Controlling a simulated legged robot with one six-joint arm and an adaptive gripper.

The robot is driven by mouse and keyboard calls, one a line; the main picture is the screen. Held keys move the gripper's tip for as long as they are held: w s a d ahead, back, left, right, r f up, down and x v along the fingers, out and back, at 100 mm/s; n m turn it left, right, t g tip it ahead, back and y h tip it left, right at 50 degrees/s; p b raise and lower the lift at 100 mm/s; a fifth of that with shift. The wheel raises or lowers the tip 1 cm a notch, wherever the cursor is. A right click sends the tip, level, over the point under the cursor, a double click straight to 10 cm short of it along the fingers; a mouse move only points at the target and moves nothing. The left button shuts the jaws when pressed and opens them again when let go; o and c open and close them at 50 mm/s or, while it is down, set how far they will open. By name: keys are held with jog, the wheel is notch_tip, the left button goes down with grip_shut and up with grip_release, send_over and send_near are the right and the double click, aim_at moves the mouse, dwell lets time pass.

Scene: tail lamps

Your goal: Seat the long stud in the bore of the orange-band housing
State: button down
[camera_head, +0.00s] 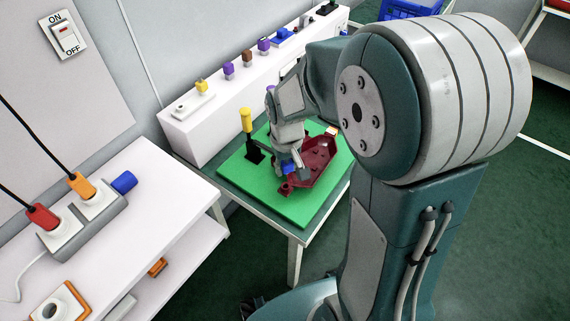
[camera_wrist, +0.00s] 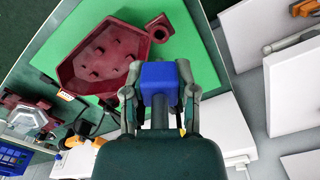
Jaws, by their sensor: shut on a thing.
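My gripper (camera_wrist: 158,92) is shut on a blue block (camera_wrist: 158,76), with a finger on each side of it. The blue also shows below my gripper (camera_head: 284,168) in the head view. I cannot tell from these frames whether the block is the head of the long stud; any shank is hidden. A dark red tray-like housing (camera_wrist: 100,58) lies on a green mat, with a small orange-and-white mark (camera_wrist: 66,96) at one end. A round bored boss (camera_wrist: 160,29) sticks out at its other end. The block appears beside this boss, apart from it in the wrist view.
A yellow-topped post on a black base (camera_head: 246,122) stands on the green mat (camera_head: 298,212), left of my arm. A white ledge (camera_head: 215,115) with several small coloured pieces runs behind. A white bench (camera_head: 165,215) stands at left. Another dark red housing (camera_wrist: 28,115) shows in the wrist view.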

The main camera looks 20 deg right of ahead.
aim_at(285, 183)
jog(key=shift+w, duration=0.45)
jog(key=shift+s+a, duration=0.1)
jog(key=shift+f, duration=2.8)
jog(key=shift+f, duration=0.3)
jog(key=shift+f, duration=0.9)
